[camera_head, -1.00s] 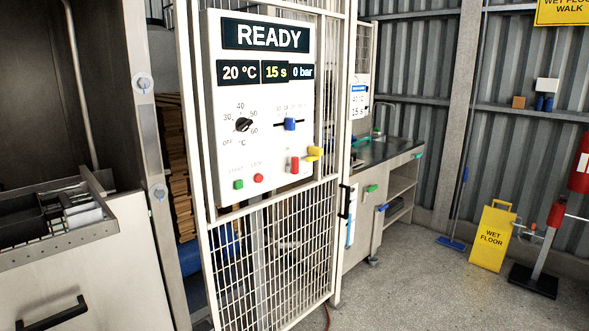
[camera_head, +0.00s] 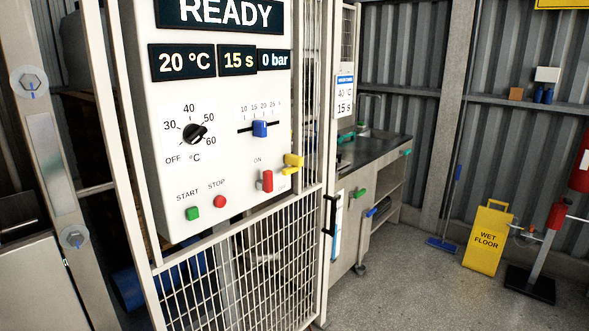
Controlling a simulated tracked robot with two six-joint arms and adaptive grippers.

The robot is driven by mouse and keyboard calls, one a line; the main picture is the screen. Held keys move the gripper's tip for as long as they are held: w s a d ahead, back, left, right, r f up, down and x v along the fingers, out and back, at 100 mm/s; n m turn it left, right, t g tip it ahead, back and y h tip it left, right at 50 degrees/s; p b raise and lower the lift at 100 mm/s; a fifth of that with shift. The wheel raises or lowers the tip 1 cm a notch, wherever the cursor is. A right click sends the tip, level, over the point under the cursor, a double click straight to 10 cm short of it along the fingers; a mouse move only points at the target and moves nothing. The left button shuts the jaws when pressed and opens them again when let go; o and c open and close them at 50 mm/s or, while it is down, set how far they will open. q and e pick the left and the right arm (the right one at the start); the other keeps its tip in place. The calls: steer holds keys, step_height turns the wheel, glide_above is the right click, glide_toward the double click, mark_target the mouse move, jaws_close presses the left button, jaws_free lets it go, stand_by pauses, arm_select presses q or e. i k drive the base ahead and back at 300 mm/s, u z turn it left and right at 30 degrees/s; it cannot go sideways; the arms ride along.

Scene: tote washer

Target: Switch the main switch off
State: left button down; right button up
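The control panel (camera_head: 170,108) is a white box mounted on a mesh guard frame, left of centre. Near its lower right corner is a red lever-like switch (camera_head: 266,181) with the label ON above it. It appears to be the main switch. A yellow piece (camera_head: 293,162) sits just right of it and may be part of it or separate; I cannot tell. A faint label below the yellow piece is not readable. The display (camera_head: 222,14) reads READY. Neither of my grippers is in view.
The panel also has a temperature knob (camera_head: 194,134), a blue slider (camera_head: 260,128), a green START button (camera_head: 192,214) and a red STOP button (camera_head: 219,201). A sink bench (camera_head: 375,150) stands behind right. A yellow wet-floor sign (camera_head: 488,238) stands on open floor.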

mark_target(266, 185)
steer(key=z, duration=0.25)
steer(key=i, duration=1.05)
steer(key=z, duration=0.25)
